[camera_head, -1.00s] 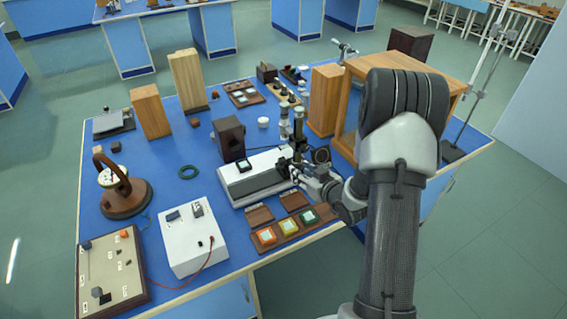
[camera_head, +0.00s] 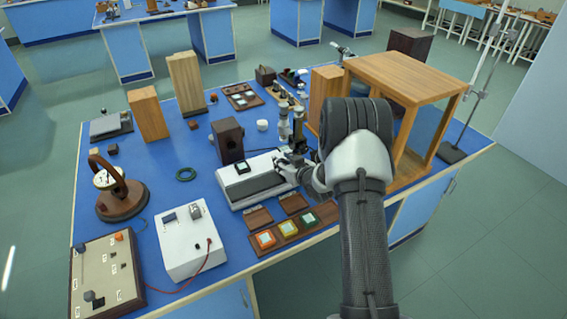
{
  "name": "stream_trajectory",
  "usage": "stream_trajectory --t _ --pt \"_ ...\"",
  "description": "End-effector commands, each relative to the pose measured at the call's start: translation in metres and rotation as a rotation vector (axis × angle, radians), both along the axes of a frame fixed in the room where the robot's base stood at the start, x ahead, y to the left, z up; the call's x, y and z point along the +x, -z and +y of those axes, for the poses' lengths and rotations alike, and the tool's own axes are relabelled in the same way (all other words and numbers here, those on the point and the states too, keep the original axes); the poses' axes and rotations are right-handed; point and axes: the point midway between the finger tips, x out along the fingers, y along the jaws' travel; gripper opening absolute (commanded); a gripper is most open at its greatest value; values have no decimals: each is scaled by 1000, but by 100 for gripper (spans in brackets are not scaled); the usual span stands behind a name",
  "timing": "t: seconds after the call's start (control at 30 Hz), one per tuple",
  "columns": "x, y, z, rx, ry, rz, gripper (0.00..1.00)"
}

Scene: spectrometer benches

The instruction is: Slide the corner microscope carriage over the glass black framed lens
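The microscope (camera_head: 284,127) stands upright with grey and black tubes at the right end of a long white-topped bench instrument (camera_head: 253,187). A small black-framed square with pale glass (camera_head: 243,167), which looks like the lens, lies on the left part of that instrument. The microscope is to the right of it, not over it. My gripper (camera_head: 288,168) is at the right end of the instrument, close beside the lower part of the microscope. I cannot tell whether it touches the carriage. Its fingers are small and partly hidden, so their opening is unclear.
A dark box (camera_head: 228,140) stands just behind the instrument. A wooden stand (camera_head: 408,78) is to the right, behind my arm.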

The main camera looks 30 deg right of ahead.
Motion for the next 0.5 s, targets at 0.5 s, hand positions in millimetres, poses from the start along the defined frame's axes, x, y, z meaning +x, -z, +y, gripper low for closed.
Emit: stream_trajectory --t 0.5 --pt "0 0 0 -1 0 0 0"
